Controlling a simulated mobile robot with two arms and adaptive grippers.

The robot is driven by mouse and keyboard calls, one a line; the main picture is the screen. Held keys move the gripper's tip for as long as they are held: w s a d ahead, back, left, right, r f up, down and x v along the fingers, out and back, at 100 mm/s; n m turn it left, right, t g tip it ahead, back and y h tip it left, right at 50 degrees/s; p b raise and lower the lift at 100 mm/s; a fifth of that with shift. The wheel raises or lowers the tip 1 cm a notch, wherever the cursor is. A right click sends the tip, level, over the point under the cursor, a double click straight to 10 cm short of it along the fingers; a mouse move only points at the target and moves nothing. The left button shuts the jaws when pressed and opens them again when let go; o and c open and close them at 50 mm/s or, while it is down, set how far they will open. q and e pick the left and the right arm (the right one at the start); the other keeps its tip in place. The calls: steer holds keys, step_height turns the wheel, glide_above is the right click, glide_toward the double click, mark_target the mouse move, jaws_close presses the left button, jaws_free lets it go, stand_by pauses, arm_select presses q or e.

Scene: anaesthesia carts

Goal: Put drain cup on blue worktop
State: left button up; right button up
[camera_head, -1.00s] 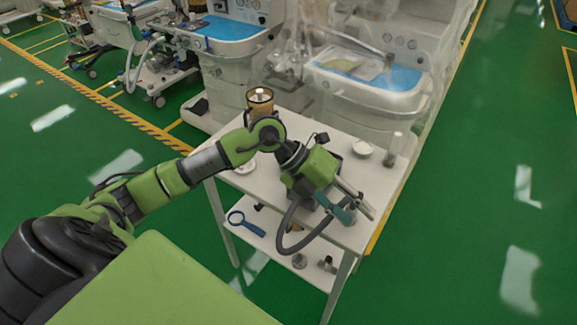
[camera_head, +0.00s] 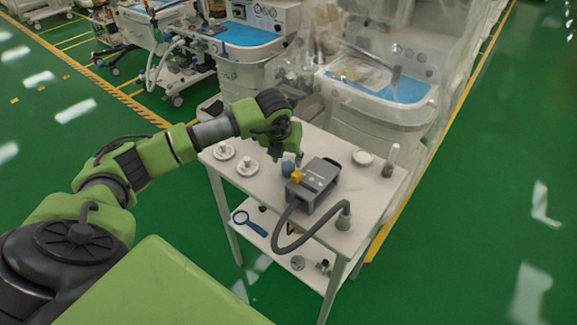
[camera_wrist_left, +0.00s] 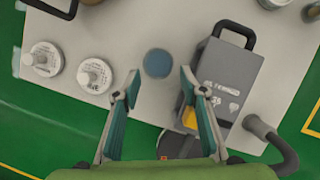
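A small round blue thing (camera_head: 288,168), perhaps the drain cup, stands on the white table (camera_head: 344,244), left of a grey device. In the left wrist view it is a blue disc (camera_wrist_left: 158,63) just beyond my fingertips, centred between them and not gripped. My left gripper (camera_wrist_left: 160,79) is open and points down over the table; in the head view its fingers (camera_head: 298,158) are small and partly hidden by the wrist. Blue worktops show on the left cart (camera_head: 245,36) and right cart (camera_head: 405,89). My right gripper is not in view.
The grey device (camera_head: 318,182) with handle and hose (camera_head: 284,237) stands close right of the blue thing. Two white discs with knobs (camera_head: 224,151) lie left. A white dish (camera_head: 362,157) and a bottle (camera_head: 391,161) stand right. A blue ring tool (camera_head: 249,223) lies on the lower shelf.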

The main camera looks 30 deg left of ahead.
mark_target(288, 164)
arm_select(q)
steer(key=shift+w+a+f, duration=0.1)
steer(key=shift+f, duration=0.2)
steer(key=shift+w+a+f+p, duration=0.15)
steer(key=shift+w+f+p, duration=0.1)
steer(key=shift+f+p, duration=0.2)
steer(key=p+x, duration=0.1)
steer(key=x, duration=0.2)
steer(key=shift+w, duration=0.15)
steer(key=shift+w+a+f, duration=0.1)
steer(key=shift+w+f, duration=0.1)
steer(key=shift+f, duration=0.4)
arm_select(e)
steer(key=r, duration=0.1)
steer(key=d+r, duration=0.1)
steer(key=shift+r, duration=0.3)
arm_select(q)
steer(key=shift+c, duration=0.4)
steer(key=c, duration=0.7)
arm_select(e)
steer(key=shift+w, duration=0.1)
arm_select(q)
steer(key=shift+r, duration=0.15)
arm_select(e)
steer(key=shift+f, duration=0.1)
